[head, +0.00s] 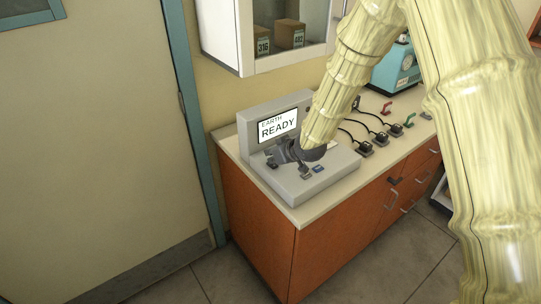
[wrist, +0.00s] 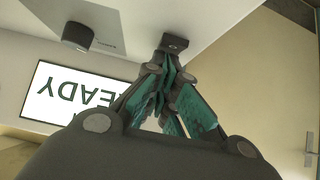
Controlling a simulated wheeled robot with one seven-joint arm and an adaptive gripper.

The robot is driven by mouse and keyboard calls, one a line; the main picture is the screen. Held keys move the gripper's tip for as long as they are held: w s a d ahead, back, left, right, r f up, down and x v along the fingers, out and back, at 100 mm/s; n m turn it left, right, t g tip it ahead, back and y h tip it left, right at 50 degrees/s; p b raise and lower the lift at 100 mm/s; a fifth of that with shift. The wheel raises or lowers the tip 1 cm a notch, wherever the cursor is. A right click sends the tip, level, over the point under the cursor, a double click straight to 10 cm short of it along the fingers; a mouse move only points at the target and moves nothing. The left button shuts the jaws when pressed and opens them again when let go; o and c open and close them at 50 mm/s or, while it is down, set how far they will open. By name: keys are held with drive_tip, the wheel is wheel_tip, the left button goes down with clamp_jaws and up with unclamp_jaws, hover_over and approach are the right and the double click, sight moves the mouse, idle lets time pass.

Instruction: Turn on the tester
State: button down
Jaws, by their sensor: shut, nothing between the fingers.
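The tester (head: 262,116) is a grey bench unit on the counter with an upright back panel. My gripper (head: 275,155) is over the tester's sloped front, below the screen. In the wrist view its fingers (wrist: 168,62) are closed together, with the tips at a small dark part (wrist: 174,42); I cannot tell whether they touch it.
Several black plugs with cables (head: 381,139) lie on the counter (head: 342,191) to the right, near red and green clips. A teal device (head: 397,68) stands farther back. A white wall cabinet (head: 225,35) hangs above. Floor in front is clear.

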sight(275, 166)
drive_tip(key=shift+s+d, duration=0.3)
drive_tip(key=shift+s, duration=0.25)
drive_tip(key=shift+r, duration=0.1)
wheel_tip(275, 166, up, 4)
drive_tip(key=p, duration=0.3)
drive_tip(key=shift+s+d+r, duration=0.1)
drive_tip(key=shift+s+d, duration=0.05)
drive_tip(key=shift+s+d+b, duration=0.15)
drive_tip(key=shift+s+b, duration=0.05)
drive_tip(key=shift+b, duration=0.1)
drive_tip(key=b+v, duration=0.2)
drive_tip(key=v, duration=0.7)
drive_tip(key=shift+s, duration=0.25)
drive_tip(key=shift+d, duration=0.15)
drive_tip(key=shift+w+b, duration=0.1)
drive_tip(key=shift+b, duration=0.5)
